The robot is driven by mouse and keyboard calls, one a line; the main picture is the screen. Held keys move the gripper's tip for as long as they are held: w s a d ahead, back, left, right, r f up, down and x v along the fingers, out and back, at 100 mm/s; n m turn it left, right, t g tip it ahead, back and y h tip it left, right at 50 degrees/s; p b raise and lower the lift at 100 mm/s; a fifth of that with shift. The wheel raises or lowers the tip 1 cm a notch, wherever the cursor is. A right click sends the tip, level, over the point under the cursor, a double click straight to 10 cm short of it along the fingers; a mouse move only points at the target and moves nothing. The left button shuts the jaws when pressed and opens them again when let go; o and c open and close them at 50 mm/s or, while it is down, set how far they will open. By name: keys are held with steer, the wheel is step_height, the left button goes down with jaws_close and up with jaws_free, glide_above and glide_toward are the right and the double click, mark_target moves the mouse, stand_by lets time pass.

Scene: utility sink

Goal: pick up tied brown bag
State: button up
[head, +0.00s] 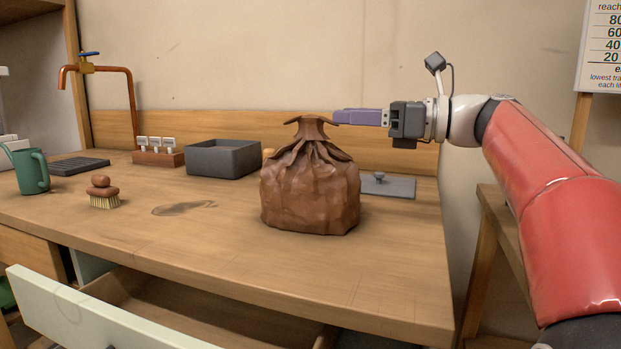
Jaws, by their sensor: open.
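The tied brown bag (310,195) stands upright on the wooden counter, right of the middle in the head view. Its body is wide and crumpled, and it gathers into a narrow neck with a flared top. My gripper (345,117) reaches in level from the right, at the height of the bag's flared top. Its purple fingers end at the right edge of that top. Only one finger shows clearly, so the gap between the fingers is hidden. The gripper is open, and I cannot tell whether it touches the bag.
A grey bin (223,158) stands behind the bag to the left, and a grey lidded plate (388,186) lies behind it to the right. An open drawer (100,315) juts out below the counter.

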mark_target(324, 116)
steer(key=x, duration=0.7)
steer(key=shift+a+f+b, duration=0.25)
steer(key=shift+a+b, duration=0.05)
jaws_close()
stand_by(0.9)
steer(key=shift+r, duration=0.15)
